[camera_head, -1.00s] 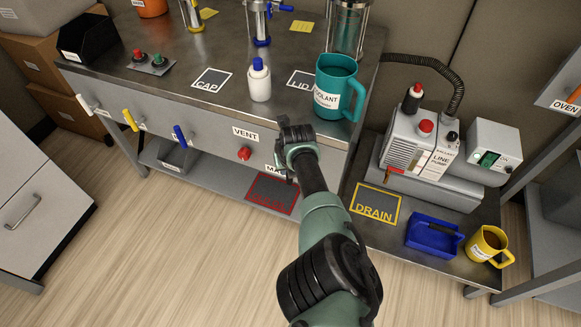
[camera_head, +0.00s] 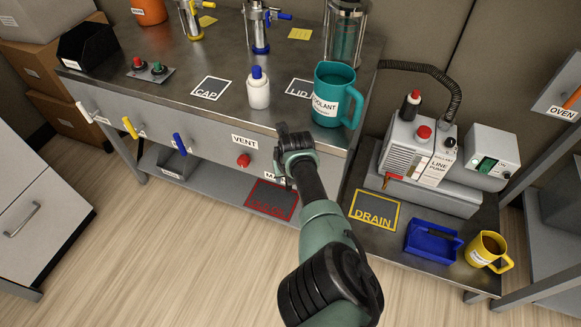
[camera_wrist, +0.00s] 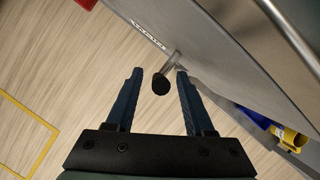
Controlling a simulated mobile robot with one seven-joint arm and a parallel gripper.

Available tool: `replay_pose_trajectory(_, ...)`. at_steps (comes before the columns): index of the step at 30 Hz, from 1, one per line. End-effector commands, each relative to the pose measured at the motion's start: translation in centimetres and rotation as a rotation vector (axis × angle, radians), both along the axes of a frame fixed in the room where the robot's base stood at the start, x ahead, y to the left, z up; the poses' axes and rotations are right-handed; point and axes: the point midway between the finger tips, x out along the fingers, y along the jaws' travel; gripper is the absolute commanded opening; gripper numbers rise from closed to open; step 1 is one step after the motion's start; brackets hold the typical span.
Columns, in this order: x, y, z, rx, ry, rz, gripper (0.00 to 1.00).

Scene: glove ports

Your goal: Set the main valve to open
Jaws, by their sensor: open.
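The main valve shows in the wrist view as a black-tipped handle (camera_wrist: 161,84) on a grey stem standing out from the bench's front panel. My gripper (camera_wrist: 159,73) is open, with its two blue fingers on either side of the handle's black end and visible gaps to both. In the head view my gripper (camera_head: 282,156) is at the front panel, right of the red vent knob (camera_head: 243,160). There it hides the main valve's handle and most of its label (camera_head: 272,177). I cannot tell which setting the handle points at.
White (camera_head: 84,112), yellow (camera_head: 130,127) and blue (camera_head: 179,145) handles line the panel to the left. Above stand a white bottle (camera_head: 258,93) and a teal coolant jug (camera_head: 333,97). The line pump (camera_head: 412,145), blue tray (camera_head: 432,242) and yellow mug (camera_head: 487,249) are at right.

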Motion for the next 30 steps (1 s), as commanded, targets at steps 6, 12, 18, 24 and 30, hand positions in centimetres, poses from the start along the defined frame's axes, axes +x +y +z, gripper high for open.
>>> replay_pose_trajectory(6,-0.9,-0.2,2.9,0.001,0.000,-0.001,0.53)
replay_pose_trajectory(12,-2.0,-0.6,5.8,0.003,0.001,-0.002,0.53)
replay_pose_trajectory(18,-3.3,-0.9,8.8,0.001,0.000,-0.002,0.53)
replay_pose_trajectory(24,-4.2,-1.1,10.8,0.001,0.000,-0.002,0.53)
replay_pose_trajectory(30,-4.5,-1.1,11.6,-0.001,0.001,-0.001,0.53)
